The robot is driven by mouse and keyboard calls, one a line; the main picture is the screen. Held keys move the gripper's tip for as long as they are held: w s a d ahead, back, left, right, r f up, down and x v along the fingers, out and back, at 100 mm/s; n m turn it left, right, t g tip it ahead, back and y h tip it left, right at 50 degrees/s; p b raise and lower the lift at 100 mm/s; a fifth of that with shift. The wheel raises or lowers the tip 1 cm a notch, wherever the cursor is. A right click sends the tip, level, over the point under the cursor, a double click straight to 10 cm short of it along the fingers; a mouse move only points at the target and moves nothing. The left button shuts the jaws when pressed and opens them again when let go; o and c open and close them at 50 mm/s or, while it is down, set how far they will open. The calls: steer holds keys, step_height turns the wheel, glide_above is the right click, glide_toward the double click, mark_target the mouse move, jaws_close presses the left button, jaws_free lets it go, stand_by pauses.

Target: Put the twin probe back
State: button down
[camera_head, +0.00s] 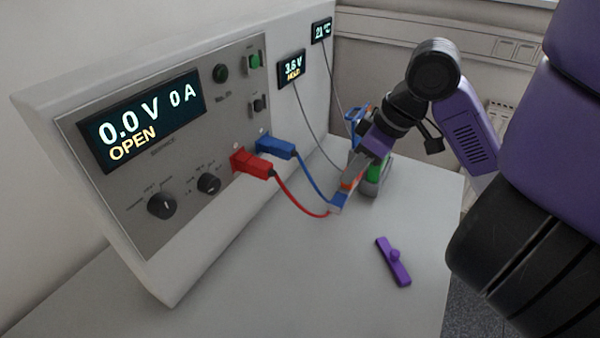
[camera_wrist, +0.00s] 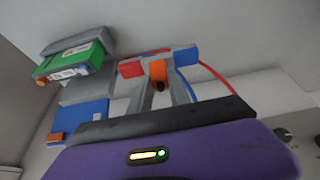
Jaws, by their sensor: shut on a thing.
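My gripper (camera_head: 349,180) is shut on a small orange piece (camera_head: 347,184), which looks like the twin probe. In the wrist view the orange piece (camera_wrist: 158,73) sits between the grey fingers (camera_wrist: 160,92), with a dark end towards the palm. A thin dark cable runs from the "3.6 V HOLD" display (camera_head: 291,68) down towards my gripper. Close beyond the fingertips are a red block (camera_wrist: 131,69) and a blue block (camera_wrist: 187,55) at the ends of the red and blue cables. I cannot tell whether the probe touches them; its tips are hidden.
A green battery (camera_head: 384,172) stands in a grey holder behind my gripper, beside a blue bracket (camera_head: 354,115). A purple knobbed bar (camera_head: 393,260) lies on the table (camera_head: 300,270). The cycler (camera_head: 205,150) at left reads 0.0 V, 0 A, OPEN.

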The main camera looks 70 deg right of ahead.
steer(key=w+d+p, duration=0.2)
steer(key=w+d, duration=0.1)
steer(key=w, duration=0.8)
step_height(320, 180, down, 6)
steer(key=shift+a+f, duration=0.15)
steer(key=shift+f, duration=0.1)
steer(key=shift+w+f, duration=0.15)
steer(key=shift+w, duration=0.15)
steer(key=shift+w+f, duration=0.1)
steer(key=shift+f, duration=0.05)
steer(key=shift+f+b, duration=0.2)
steer(key=shift+b, duration=0.1)
steer(key=c, duration=1.2)
jaws_free()
steer(key=shift+r, duration=0.1)
